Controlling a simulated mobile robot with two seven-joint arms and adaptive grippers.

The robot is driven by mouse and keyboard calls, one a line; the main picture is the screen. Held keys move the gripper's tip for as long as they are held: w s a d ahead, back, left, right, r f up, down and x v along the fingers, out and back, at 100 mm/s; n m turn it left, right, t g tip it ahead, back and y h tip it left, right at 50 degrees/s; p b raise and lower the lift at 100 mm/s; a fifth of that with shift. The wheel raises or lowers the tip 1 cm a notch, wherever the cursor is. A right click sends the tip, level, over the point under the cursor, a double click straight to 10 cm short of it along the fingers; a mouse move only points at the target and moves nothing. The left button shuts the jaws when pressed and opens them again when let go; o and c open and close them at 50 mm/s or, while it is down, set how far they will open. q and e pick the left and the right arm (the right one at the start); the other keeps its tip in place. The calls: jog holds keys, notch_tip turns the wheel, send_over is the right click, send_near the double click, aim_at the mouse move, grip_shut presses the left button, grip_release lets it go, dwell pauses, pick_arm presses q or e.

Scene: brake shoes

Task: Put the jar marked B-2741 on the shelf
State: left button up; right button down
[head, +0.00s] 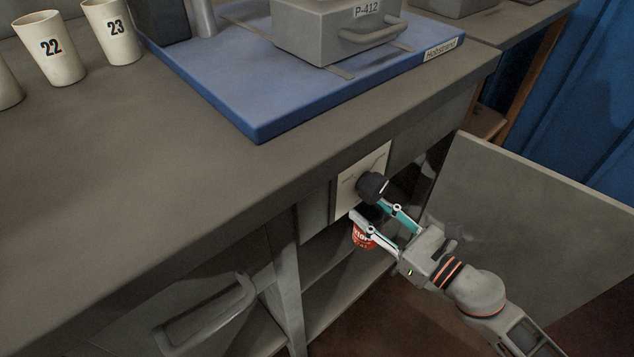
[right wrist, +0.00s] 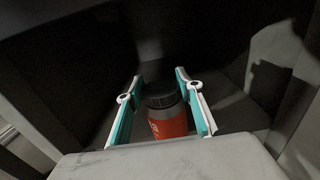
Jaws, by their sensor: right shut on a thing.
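A red jar (head: 362,236) with white lettering shows just below the fingers of my right gripper (head: 368,210), at the open cabinet under the worktop. In the right wrist view the jar (right wrist: 168,122) is upright with a black lid, between the two teal fingers of my right gripper (right wrist: 159,76). The gripper is shut on it. Its lettering is too small and partly hidden, so I cannot read B-2741. A shelf board (head: 345,277) shows inside the cabinet below the jar. I cannot tell whether the jar touches a surface. My left gripper is out of view.
A cabinet door (head: 540,215) stands open right of my right arm. A pale plate with a black knob (head: 372,186) is close above the gripper. The worktop (head: 150,180) bears a blue mat (head: 260,115), a grey case marked P-412 (head: 330,30) and cups 22 (head: 50,48) and 23 (head: 113,32).

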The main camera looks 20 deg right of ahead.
jog(key=w+a+f+b, duration=0.1)
jog(key=w+a, duration=0.1)
jog(key=w, duration=0.4)
jog(key=w+a+f, duration=0.2)
jog(key=w, duration=0.4)
jog(key=shift+w+a+f+b, duration=0.3)
jog(key=shift+b, duration=0.05)
jog(key=c, duration=1.4)
grip_release()
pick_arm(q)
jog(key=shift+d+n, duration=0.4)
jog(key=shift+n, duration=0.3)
pick_arm(e)
jog(key=shift+o, duration=0.2)
